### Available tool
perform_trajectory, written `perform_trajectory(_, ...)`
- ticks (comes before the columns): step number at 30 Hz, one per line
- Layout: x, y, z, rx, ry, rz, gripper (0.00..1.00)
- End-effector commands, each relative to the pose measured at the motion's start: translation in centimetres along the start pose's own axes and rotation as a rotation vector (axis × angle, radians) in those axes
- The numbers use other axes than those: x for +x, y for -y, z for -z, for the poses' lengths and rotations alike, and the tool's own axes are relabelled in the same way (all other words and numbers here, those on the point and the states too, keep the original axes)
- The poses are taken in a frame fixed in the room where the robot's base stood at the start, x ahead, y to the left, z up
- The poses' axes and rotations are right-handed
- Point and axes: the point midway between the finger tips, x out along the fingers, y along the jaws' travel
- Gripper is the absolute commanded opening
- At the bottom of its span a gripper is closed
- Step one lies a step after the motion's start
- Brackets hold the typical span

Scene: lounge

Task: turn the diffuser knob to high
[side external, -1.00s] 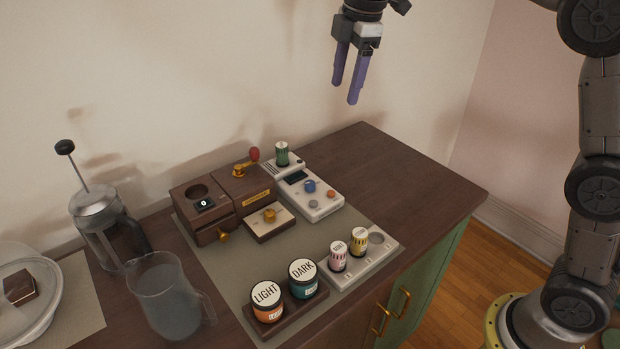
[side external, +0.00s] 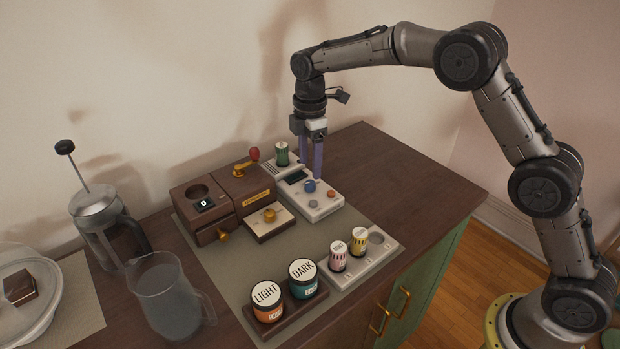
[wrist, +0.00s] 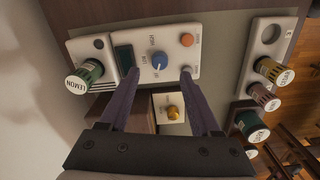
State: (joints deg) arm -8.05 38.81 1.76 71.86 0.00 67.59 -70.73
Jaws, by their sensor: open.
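The diffuser is a white box (side external: 326,204) on the mat with a dark screen, a blue knob (side external: 309,186) and smaller orange and grey buttons. My gripper (side external: 312,176) is open and points down just above the diffuser. In the wrist view its fingertips (wrist: 160,71) lie on either side of the knob, apart from it; their exact height above it is unclear.
A green LEMON vial (side external: 282,154) stands at the diffuser's back end. A wooden grinder (side external: 251,187) with crank and a brass-knobbed box (side external: 270,222) are close on the left. Pink and yellow vials in a white rack (side external: 377,258) stand in front. The counter's right end is clear.

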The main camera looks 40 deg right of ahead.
Motion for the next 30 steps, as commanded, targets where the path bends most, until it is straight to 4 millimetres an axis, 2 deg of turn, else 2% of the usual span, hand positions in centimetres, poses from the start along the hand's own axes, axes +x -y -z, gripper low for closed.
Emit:
perform_trajectory(3,2.3,0.1,0.0,0.000,0.001,0.004,0.64)
perform_trajectory(9,4.7,0.0,0.0,0.000,0.000,0.002,0.64)
perform_trajectory(14,5.5,0.0,0.0,0.000,0.000,0.000,0.64)
perform_trajectory(22,5.5,0.0,0.0,0.000,0.000,0.000,0.64)
perform_trajectory(30,5.5,0.0,0.0,0.000,0.000,0.000,0.16)
